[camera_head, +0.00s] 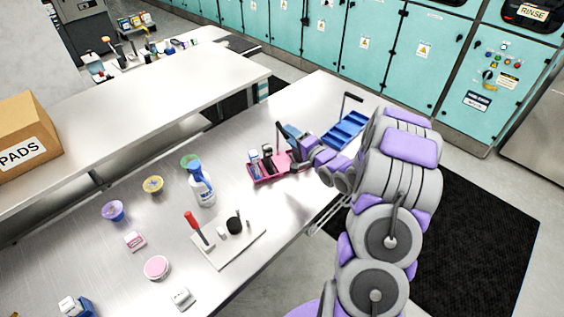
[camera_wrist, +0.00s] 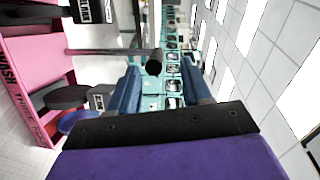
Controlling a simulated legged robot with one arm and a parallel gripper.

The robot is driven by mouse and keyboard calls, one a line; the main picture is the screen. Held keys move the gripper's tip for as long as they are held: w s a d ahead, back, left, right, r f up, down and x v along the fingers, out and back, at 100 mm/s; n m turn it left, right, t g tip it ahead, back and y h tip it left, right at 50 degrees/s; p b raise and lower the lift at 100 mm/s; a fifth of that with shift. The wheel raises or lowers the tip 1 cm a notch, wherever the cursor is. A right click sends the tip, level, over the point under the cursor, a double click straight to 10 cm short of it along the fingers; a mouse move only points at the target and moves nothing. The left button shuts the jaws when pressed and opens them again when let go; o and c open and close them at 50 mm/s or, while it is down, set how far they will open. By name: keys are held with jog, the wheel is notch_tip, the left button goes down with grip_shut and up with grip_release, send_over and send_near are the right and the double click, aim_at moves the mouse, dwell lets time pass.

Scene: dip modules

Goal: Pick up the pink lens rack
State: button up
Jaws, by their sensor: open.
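The pink lens rack (camera_head: 256,181) stands on the metal counter in the head view, with dark and pale items in it. In the wrist view its pink side (camera_wrist: 28,60) fills the left, turned sideways, with black lettering. My gripper (camera_head: 291,134) is at the rack's right half, its blue fingers partly hidden by my arm. In the wrist view the fingers (camera_wrist: 160,82) are apart, one on each side of a dark round handle end (camera_wrist: 154,66). A dark bar runs from it towards the rack. I cannot tell whether a finger touches it.
A blue rack (camera_head: 338,137) with a black handle stands right behind my gripper. A spray bottle (camera_head: 201,187) and a board (camera_head: 228,244) with a red-handled tool are left and front. A raised shelf (camera_head: 150,100) runs along the left. Small pots lie at front left.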

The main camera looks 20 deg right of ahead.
aim_at(282, 132)
jog(key=shift+f+b+x, duration=0.15)
jog(key=shift+b+x, duration=0.15)
jog(key=shift+x, duration=1)
jog(key=shift+f+b+x, duration=0.15)
jog(key=shift+b+x, duration=0.1)
jog(key=shift+x, duration=1.1)
jog(key=shift+c, duration=0.2)
jog(key=shift+s+a, duration=0.1)
grip_shut()
jog(key=shift+f, duration=0.15)
